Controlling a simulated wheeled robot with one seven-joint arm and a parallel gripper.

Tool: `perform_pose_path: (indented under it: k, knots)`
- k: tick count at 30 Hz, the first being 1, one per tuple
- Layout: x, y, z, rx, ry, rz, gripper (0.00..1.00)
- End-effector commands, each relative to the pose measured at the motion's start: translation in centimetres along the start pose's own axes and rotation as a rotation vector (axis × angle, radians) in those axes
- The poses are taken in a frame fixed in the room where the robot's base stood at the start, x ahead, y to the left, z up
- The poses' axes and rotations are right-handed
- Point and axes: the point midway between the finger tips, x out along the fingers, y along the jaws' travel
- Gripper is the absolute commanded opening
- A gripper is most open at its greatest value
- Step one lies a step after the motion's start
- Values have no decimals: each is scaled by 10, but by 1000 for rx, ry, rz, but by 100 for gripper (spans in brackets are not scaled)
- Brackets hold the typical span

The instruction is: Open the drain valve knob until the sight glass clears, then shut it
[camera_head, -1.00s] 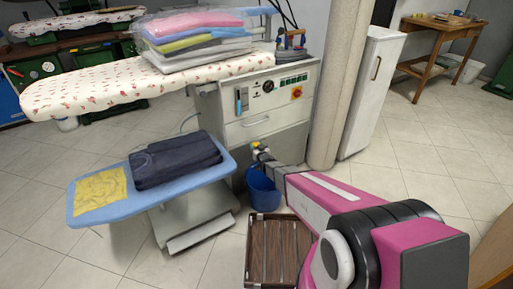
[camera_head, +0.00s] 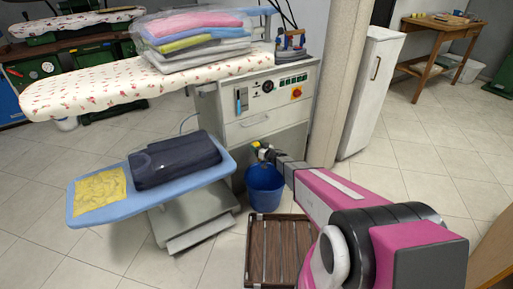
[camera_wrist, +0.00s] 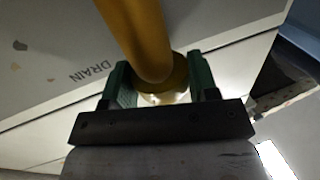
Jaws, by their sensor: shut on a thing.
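My gripper (camera_wrist: 161,97) is shut, its two green fingers on either side of a round brass-coloured part at the lower end of a yellow pipe-like fitting (camera_wrist: 138,35) in the wrist view. I take this round part to be the drain valve knob (camera_wrist: 172,72). The word DRAIN (camera_wrist: 90,72) is printed on the pale panel to the left. In the head view my gripper is small, at the yellow fitting (camera_head: 257,145) low on the front of the pressing machine (camera_head: 275,130). I cannot make out the sight glass or its state in either view.
A blue bucket (camera_head: 264,183) stands on the floor below the fitting. A slatted wooden crate or stand (camera_head: 278,250) is nearer me. A blue board (camera_head: 135,209) with folded dark cloth is to the left. A pale column (camera_head: 338,85) and white cabinet (camera_head: 368,95) are to the right.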

Motion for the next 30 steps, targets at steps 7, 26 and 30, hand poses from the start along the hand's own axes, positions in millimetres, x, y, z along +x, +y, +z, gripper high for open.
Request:
perform_pose_path:
  k: [7, 26, 30]
  knots:
    - [0, -1, 0, 0, -4, -75, 30]
    - [0, -1, 0, 0, -5, -89, 78]
    - [0, -1, 0, 0, -5, -88, 78]
